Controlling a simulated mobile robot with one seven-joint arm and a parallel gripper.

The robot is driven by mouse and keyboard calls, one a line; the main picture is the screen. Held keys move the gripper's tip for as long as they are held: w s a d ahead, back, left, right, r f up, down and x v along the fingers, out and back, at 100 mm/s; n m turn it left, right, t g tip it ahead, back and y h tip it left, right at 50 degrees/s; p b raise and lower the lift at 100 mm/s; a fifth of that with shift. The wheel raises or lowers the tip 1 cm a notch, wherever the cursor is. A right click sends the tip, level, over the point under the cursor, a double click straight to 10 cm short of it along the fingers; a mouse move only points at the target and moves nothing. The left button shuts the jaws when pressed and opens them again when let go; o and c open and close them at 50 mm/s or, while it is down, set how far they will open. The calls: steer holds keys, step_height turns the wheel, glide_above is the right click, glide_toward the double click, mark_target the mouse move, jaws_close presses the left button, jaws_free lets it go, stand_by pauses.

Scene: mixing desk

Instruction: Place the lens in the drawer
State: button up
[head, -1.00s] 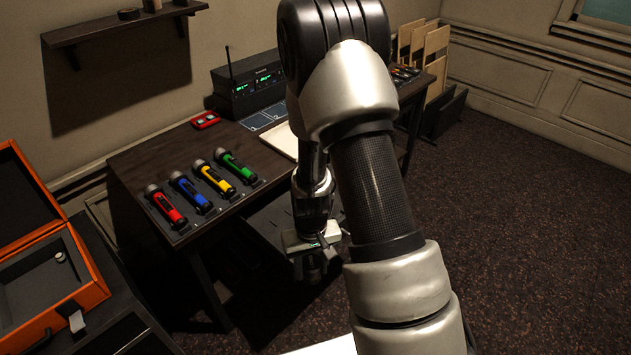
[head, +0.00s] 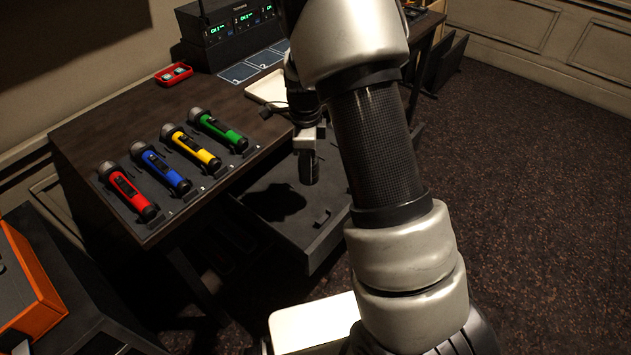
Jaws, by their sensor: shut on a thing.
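The lens (head: 309,171) is a small black cylinder. It hangs upright below my gripper (head: 306,146), which is shut on it. The exact height gap is hard to tell. A dark shadow lies across the drawer floor. My arm covers the drawer's right side.
Red, blue, yellow and green microphones (head: 203,153) lie in a row on the desk (head: 120,128) left of the drawer. A red box (head: 174,75), a receiver (head: 225,42) and a pale tray (head: 266,90) are further back. An orange case (head: 38,290) stands at lower left.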

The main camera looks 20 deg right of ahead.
steer(key=m, duration=0.1)
steer(key=w+m+b, duration=0.1)
steer(key=m, duration=0.1)
steer(key=m+b, duration=0.1)
steer(key=shift+w+a+f+m, duration=0.2)
steer(key=shift+w+f+m, duration=0.1)
steer(key=shift+w+m, duration=0.1)
steer(key=shift+f+b, duration=0.1)
steer(key=shift+b, duration=0.25)
steer(key=shift+m, duration=0.3)
step_height(320, 180, down, 10)
steer(key=b, duration=0.2)
steer(key=shift+w+r+b, duration=0.1)
steer(key=shift+r+b, duration=0.15)
steer(key=shift+b, duration=0.05)
steer(key=shift+f, duration=0.15)
steer(key=o, duration=1.3)
